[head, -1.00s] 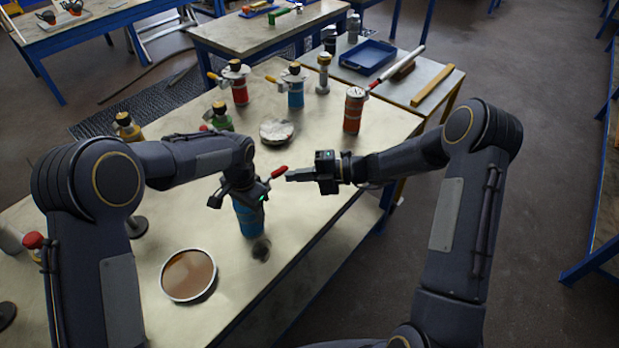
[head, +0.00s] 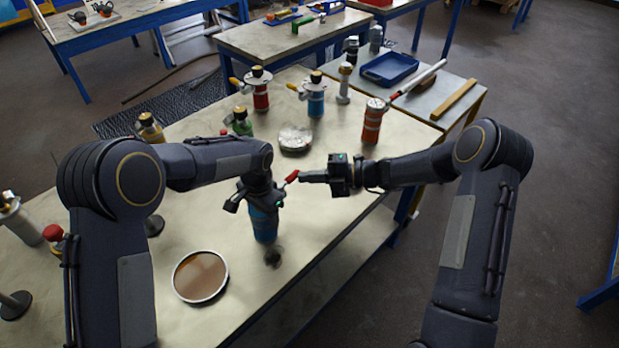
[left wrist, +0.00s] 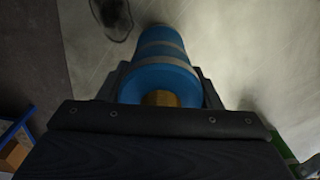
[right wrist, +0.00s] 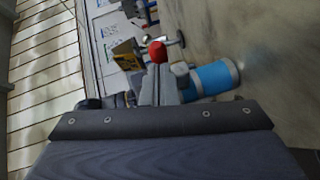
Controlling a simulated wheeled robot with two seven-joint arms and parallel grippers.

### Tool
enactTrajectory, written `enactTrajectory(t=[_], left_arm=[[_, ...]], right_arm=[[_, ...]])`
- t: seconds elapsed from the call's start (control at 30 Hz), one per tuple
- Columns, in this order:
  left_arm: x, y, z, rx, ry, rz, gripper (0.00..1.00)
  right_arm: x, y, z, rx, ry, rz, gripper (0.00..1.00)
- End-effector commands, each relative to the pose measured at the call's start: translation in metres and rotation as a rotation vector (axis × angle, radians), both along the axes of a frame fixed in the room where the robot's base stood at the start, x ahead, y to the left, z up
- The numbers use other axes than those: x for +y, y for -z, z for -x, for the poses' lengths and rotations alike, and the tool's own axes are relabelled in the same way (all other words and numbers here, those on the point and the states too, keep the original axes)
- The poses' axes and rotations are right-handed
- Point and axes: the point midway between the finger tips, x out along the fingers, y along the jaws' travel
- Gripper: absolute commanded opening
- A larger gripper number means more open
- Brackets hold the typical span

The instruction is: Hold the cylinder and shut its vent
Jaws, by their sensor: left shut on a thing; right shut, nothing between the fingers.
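A blue cylinder (head: 264,224) with grey bands is upright over the near part of the table. My left gripper (head: 258,198) is shut around its upper part; the left wrist view shows the cylinder (left wrist: 160,75) between the fingers, with a brassy top. The vent's red lever (head: 292,176) sticks out to the right and slants upward. My right gripper (head: 303,176) is shut and empty, its tips close beside the lever. In the right wrist view the red lever end (right wrist: 157,52) shows just past the fingertips; I cannot tell whether they touch. The vent body is mostly hidden by my left gripper.
A round brown-filled dish (head: 201,276) lies to the left of the cylinder. A silvery round piece (head: 295,138) and an orange-red cylinder (head: 373,122) stand farther back. Red (head: 259,90) and blue (head: 315,96) vessels stand behind. A dark spot (head: 273,257) is near the cylinder's base.

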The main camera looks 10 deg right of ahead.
Motion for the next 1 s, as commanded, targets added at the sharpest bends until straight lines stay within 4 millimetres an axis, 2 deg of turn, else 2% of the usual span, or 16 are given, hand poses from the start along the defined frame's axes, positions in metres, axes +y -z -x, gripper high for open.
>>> enactTrajectory(t=[0.13, 0.27, 0.33, 0.5, 0.7, 0.83, 1.0], left_arm=[[-0.002, -0.001, 0.002, 0.004, 0.009, 0.000, 0.16], [-0.002, -0.001, 0.002, 0.004, 0.008, 0.000, 0.16], [-0.002, 0.000, 0.002, 0.004, 0.007, 0.000, 0.16], [-0.001, -0.001, 0.001, 0.002, 0.005, 0.000, 0.16], [-0.001, -0.001, 0.001, 0.001, 0.005, 0.001, 0.16], [-0.001, -0.001, 0.001, 0.001, 0.004, 0.001, 0.16], [-0.001, -0.001, 0.001, 0.001, 0.004, 0.001, 0.16]], right_arm=[[-0.008, -0.002, 0.004, -0.001, 0.009, 0.005, 0.00], [-0.021, -0.008, 0.021, 0.000, 0.008, 0.002, 0.00], [-0.032, -0.012, 0.031, 0.000, 0.007, 0.003, 0.00], [-0.072, -0.018, 0.032, -0.001, 0.005, 0.003, 0.00], [-0.107, -0.025, 0.036, -0.001, 0.003, 0.002, 0.00], [-0.119, -0.028, 0.037, 0.000, 0.002, 0.000, 0.00], [-0.123, -0.029, 0.038, 0.001, -0.001, -0.001, 0.00]])
